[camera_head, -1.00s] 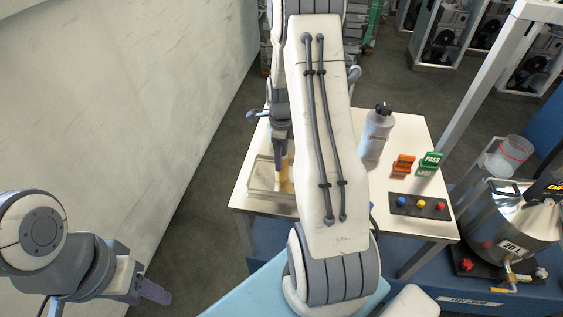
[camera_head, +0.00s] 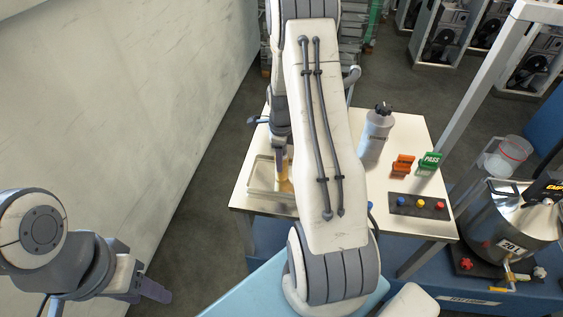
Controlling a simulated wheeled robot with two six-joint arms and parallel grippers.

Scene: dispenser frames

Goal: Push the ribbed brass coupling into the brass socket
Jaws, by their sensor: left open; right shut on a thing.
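My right gripper (camera_head: 281,160) points down over the left part of the white table, partly hidden by my own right arm. It is shut on a small yellow-brass piece, the ribbed brass coupling (camera_head: 283,172), just above or at a shallow pale tray (camera_head: 257,178). The ribs are too small to make out. I cannot make out the brass socket, and I cannot tell whether the coupling touches anything below it. My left gripper (camera_head: 155,291) is open and empty at the lower left, away from the table.
On the white table (camera_head: 410,130) stand a grey bottle (camera_head: 376,130), an orange block (camera_head: 402,165), a green PASS block (camera_head: 430,162) and a button panel (camera_head: 418,206). A steel 20 L vessel (camera_head: 510,225) stands to the right. My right arm hides the table's middle.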

